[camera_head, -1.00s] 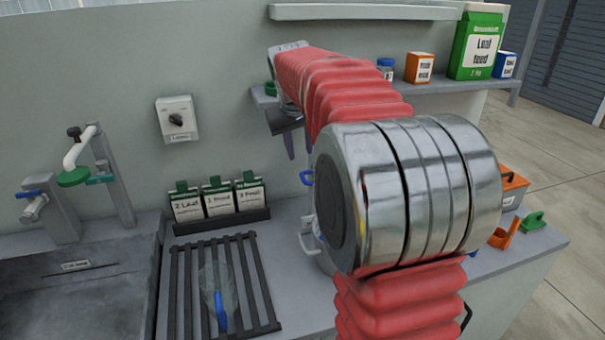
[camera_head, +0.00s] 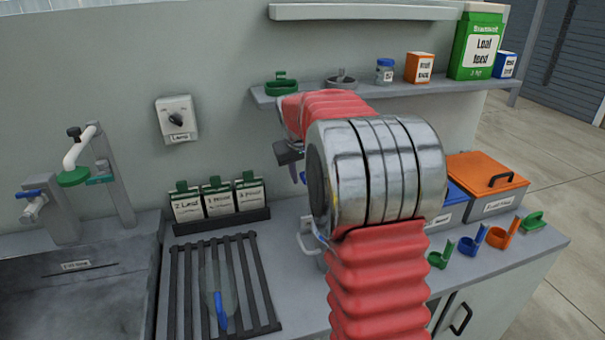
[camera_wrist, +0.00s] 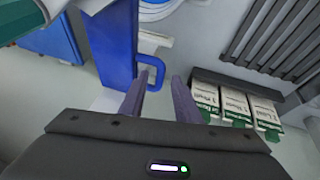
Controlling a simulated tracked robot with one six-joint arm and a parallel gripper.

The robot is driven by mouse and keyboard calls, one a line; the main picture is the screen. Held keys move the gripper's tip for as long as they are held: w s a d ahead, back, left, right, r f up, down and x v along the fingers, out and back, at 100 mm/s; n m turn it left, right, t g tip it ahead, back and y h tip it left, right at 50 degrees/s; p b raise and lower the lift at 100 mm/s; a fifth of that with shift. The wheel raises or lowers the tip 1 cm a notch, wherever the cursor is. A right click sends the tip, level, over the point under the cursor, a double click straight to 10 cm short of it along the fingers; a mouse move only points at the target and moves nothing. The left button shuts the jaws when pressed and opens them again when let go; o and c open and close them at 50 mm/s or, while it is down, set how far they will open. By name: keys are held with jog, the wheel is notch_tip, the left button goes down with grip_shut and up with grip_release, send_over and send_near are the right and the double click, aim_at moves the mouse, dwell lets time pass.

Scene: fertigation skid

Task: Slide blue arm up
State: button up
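The blue arm (camera_wrist: 151,72) shows in the wrist view as a blue loop joined to a broad blue upright piece (camera_wrist: 108,45). My gripper (camera_wrist: 161,77) is open, with two dark purple fingers spread apart. The loop's end lies just ahead of the fingertips, nearest the left one. I cannot tell whether they touch. Nothing is held. In the head view my gripper (camera_head: 294,168) is partly hidden behind my arm, which also covers most of the blue arm.
Three labelled packets (camera_head: 218,198) stand in a rack left of my arm, beside a slatted drain rack (camera_head: 185,290). A shelf (camera_head: 440,84) with pots and boxes runs above. An orange-lidded bin (camera_head: 487,180) and several coloured scoops (camera_head: 470,242) are at the right.

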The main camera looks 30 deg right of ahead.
jog(key=shift+c, duration=0.6)
grip_shut()
